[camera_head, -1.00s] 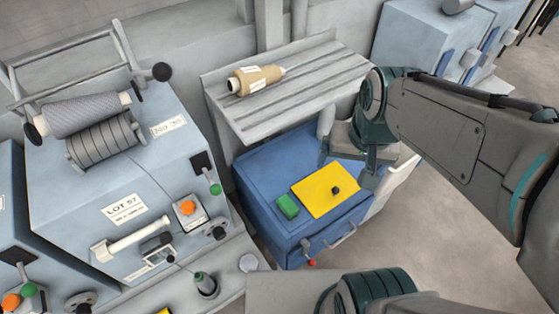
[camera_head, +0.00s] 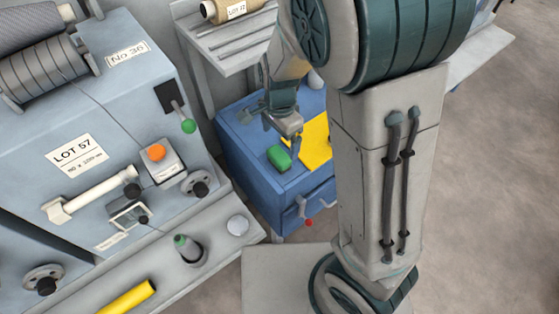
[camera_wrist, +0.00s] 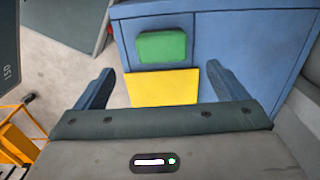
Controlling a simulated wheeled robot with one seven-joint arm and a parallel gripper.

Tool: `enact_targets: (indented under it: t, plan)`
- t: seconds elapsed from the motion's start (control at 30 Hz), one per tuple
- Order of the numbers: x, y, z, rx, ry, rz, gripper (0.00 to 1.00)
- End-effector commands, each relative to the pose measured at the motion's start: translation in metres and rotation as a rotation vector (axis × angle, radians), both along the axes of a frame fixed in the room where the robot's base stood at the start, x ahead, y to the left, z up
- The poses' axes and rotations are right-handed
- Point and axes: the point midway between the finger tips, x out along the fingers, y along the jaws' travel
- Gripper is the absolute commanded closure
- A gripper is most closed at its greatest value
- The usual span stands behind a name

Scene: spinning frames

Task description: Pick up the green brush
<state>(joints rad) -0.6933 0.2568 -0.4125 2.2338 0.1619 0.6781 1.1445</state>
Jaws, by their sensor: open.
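The green brush (camera_head: 279,158) is a small green block lying on top of the blue cabinet (camera_head: 238,150), at the left edge of a yellow sheet (camera_head: 315,145). In the wrist view the brush (camera_wrist: 162,47) shows whole, just beyond the fingertips and roughly centred between them. My gripper (camera_head: 282,135) hangs over the cabinet top, close to the brush. In the wrist view my gripper (camera_wrist: 160,72) is open with nothing between its fingers. How high the fingertips are above the brush is hard to tell.
A slatted shelf (camera_head: 215,50) with a tan yarn cone (camera_head: 225,10) stands behind the cabinet. The grey-blue LOT 57 machine (camera_head: 70,155) is at left. A dark cone with a green tip (camera_head: 188,250) stands on its ledge. Open floor (camera_head: 480,200) lies to the right.

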Motion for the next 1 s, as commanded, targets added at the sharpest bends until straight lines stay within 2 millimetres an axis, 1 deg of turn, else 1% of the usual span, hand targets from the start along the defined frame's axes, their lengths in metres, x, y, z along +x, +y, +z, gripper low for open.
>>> enact_targets:
  t: [0.03,0.1,0.2,0.37,0.47,0.7,0.8,1.0]
  plan:
    - [-0.001,-0.001,-0.014,-0.001,0.004,-0.003,0.07]
    - [-0.001,-0.001,-0.026,-0.003,0.004,-0.001,0.07]
    - [-0.001,-0.001,-0.037,0.0,0.002,-0.002,0.07]
    - [0.0,0.0,-0.044,0.0,0.0,0.001,0.07]
    - [0.0,0.001,-0.052,0.0,0.001,0.0,0.07]
    - [0.002,0.002,-0.089,0.0,0.002,0.0,0.07]
    - [0.002,0.002,-0.095,0.0,0.001,0.0,0.07]
    - [0.002,0.003,-0.094,0.001,0.001,0.001,0.07]
